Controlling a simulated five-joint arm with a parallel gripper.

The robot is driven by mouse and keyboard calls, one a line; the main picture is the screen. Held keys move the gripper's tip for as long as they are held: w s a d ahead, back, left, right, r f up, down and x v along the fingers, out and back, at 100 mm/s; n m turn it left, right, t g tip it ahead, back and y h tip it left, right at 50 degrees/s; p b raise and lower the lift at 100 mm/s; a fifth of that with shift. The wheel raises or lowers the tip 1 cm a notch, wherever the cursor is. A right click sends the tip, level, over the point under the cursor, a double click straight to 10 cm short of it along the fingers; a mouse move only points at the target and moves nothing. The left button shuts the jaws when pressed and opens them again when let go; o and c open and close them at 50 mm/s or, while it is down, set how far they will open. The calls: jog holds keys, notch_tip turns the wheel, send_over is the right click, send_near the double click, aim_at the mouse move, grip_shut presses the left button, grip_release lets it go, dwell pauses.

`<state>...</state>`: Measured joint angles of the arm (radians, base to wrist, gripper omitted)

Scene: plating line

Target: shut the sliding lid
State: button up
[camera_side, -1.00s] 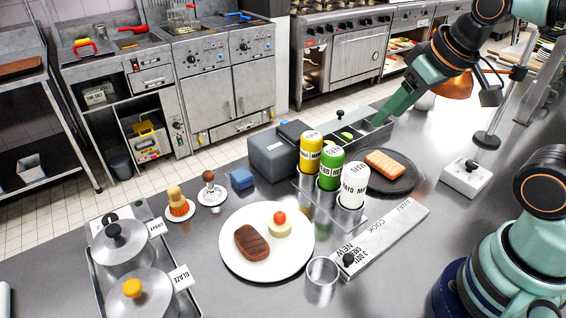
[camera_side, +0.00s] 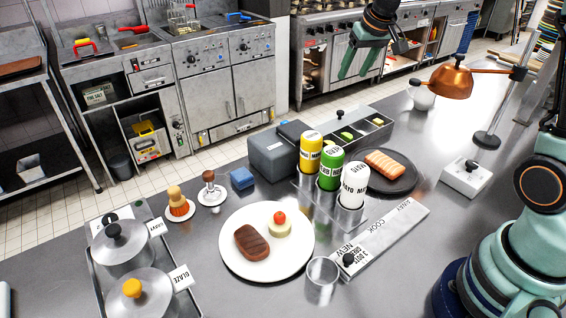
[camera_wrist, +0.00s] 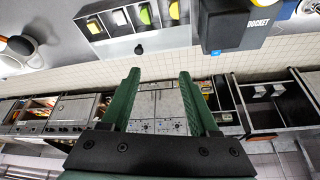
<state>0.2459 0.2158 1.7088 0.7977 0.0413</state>
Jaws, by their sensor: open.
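The sliding lid (camera_side: 327,120) is a flat grey plate with a black knob, along the back side of a steel garnish box (camera_side: 372,140). The box's compartments show uncovered, with green and pale contents. In the wrist view the lid (camera_wrist: 158,41) and its knob lie along the box's near edge, with the open compartments above. My gripper (camera_side: 357,74) is open and empty, raised above and behind the box, apart from the lid. Its two green fingers (camera_wrist: 159,74) are spread in the wrist view.
A grey box (camera_side: 272,154) stands left of the garnish box. Squeeze bottles (camera_side: 330,168) in a rack and a dark plate with a grilled fillet (camera_side: 384,163) stand in front. A copper lamp (camera_side: 452,82) hangs to the right. The air around my gripper looks clear.

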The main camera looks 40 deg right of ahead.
aim_at(340, 112)
jog(key=shift+m, duration=0.6)
jog(key=w+d+f, duration=0.2)
jog(key=w+f, duration=0.1)
jog(key=f, duration=0.2)
jog(key=w+d+f, duration=0.3)
jog(key=f, duration=0.3)
jog(key=w+d+f, duration=0.3)
jog(key=f, duration=0.3)
jog(key=shift+w+d+f, duration=0.1)
jog(key=shift+w+f, duration=0.1)
grip_shut()
dwell(0.4)
